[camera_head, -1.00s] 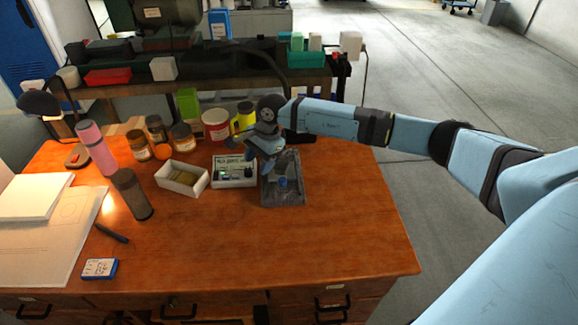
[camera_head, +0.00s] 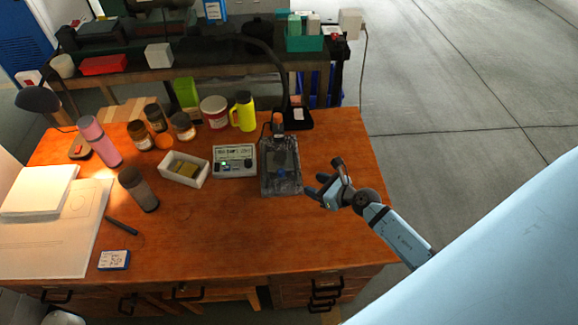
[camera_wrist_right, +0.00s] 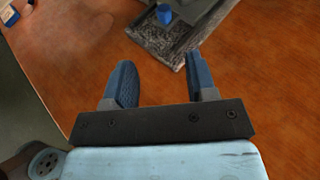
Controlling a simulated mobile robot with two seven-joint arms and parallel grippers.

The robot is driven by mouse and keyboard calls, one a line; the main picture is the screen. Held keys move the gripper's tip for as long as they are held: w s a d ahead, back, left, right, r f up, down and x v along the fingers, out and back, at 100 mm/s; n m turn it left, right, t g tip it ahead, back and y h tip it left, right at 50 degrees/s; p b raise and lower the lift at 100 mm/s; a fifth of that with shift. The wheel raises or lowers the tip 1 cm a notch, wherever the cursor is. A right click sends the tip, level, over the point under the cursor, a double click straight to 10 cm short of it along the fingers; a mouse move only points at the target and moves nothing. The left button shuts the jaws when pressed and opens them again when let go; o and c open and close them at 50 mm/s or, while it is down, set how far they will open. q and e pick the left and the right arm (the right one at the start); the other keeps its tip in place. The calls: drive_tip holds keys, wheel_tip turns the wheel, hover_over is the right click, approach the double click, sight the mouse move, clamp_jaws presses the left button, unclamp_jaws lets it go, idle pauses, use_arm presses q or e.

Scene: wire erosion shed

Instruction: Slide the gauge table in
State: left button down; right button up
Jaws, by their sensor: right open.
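The gauge (camera_head: 281,165) stands on the wooden desk, right of the middle. It has a dark grey, flat base with a small blue knob (camera_head: 281,173) on it and an orange-topped post at its back. In the right wrist view the corner of the grey base (camera_wrist_right: 160,42) and the blue knob (camera_wrist_right: 164,14) show at the top. My right gripper (camera_head: 318,187) is to the right of the gauge, apart from it. Its two blue fingers (camera_wrist_right: 160,78) are open with nothing between them. My left gripper is not in view.
A small control box (camera_head: 235,160) stands just left of the gauge, and a white tray (camera_head: 185,169) left of that. Jars and a yellow bottle (camera_head: 244,111) stand behind. The front right of the wooden desk (camera_head: 270,235) is clear.

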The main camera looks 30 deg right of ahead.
drive_tip(key=x, duration=1.3)
drive_tip(key=shift+w+d+f+b, duration=0.2)
drive_tip(key=shift+f+b, duration=0.1)
